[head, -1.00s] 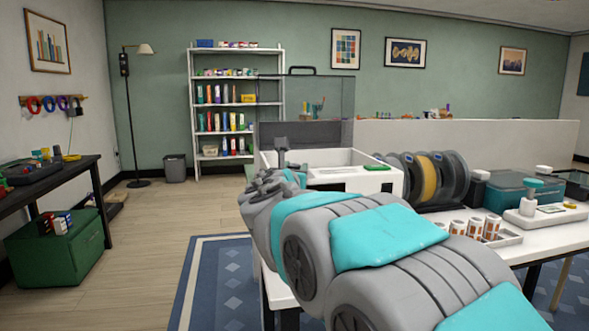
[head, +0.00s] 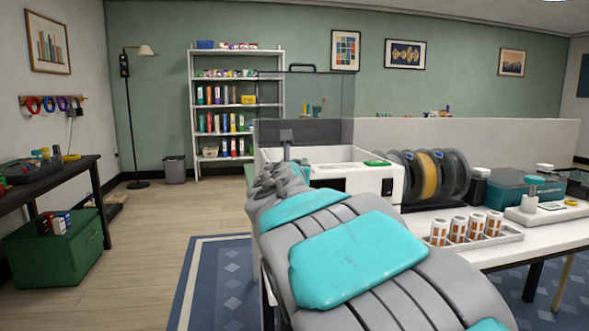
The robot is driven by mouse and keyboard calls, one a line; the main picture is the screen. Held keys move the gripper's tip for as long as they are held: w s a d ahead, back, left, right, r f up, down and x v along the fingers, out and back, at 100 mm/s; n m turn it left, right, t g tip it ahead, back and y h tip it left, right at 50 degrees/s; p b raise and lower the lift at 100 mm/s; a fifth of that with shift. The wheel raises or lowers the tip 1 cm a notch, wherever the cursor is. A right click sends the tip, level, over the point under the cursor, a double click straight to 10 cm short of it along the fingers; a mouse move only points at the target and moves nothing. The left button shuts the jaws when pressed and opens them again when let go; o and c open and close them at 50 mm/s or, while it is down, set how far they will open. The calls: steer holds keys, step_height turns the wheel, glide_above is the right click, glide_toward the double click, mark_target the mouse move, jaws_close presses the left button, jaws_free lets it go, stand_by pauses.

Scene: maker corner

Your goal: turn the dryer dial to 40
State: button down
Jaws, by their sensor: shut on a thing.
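A white box (head: 357,184) with a raised clear lid (head: 305,98) stands at the near left end of the white table and appears to be the dryer. My arm reaches up from the bottom right, and its far end, with my gripper (head: 286,168), is at the box's front left. My jaws are shut at that front, apparently on the dial. The arm and wrist hide the fingertips and the dial, so its setting cannot be read. A dark slot shows on the right of the front, and a small green item (head: 377,163) lies on the rim.
A tray of several orange-and-white containers (head: 458,230), a teal case (head: 510,188) and a white device with a teal top (head: 533,190) are farther right. A low white partition (head: 480,140) is behind.

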steer(key=shift+d+n+y+b, duration=0.1)
steer(key=shift+n+y+b, duration=0.6)
steer(key=shift+y+b, duration=0.7)
steer(key=shift+a+f+n+b, duration=0.1)
steer(key=shift+a+n+b, duration=0.15)
steer(key=shift+b, duration=0.65)
steer(key=n+y+b, duration=0.1)
steer(key=y+b, duration=0.1)
steer(key=b, duration=0.1)
steer(key=shift+d+n+g+y+b, duration=0.25)
steer(key=shift+n+g+y+b, duration=0.05)
steer(key=shift+n+g+y, duration=0.1)
steer(key=shift+f+n+g+y+b, duration=0.15)
steer(key=shift+n+g+y+b, duration=0.25)
steer(key=shift+y+b, duration=0.55)
steer(key=n+g+y+b, duration=0.1)
steer(key=n+y, duration=0.1)
steer(key=shift+w+y+b, duration=0.1)
steer(key=shift+y+b, duration=0.25)
steer(key=shift+r+n+g+y, duration=0.25)
steer(key=shift+n+g+y, duration=0.85)
steer(key=shift+n+y, duration=0.1)
steer(key=shift+a+g+y+b, duration=0.1)
steer(key=shift+g+y+b, duration=0.2)
steer(key=shift+y, duration=0.1)
steer(key=shift+c, duration=2.3)
jaws_free()
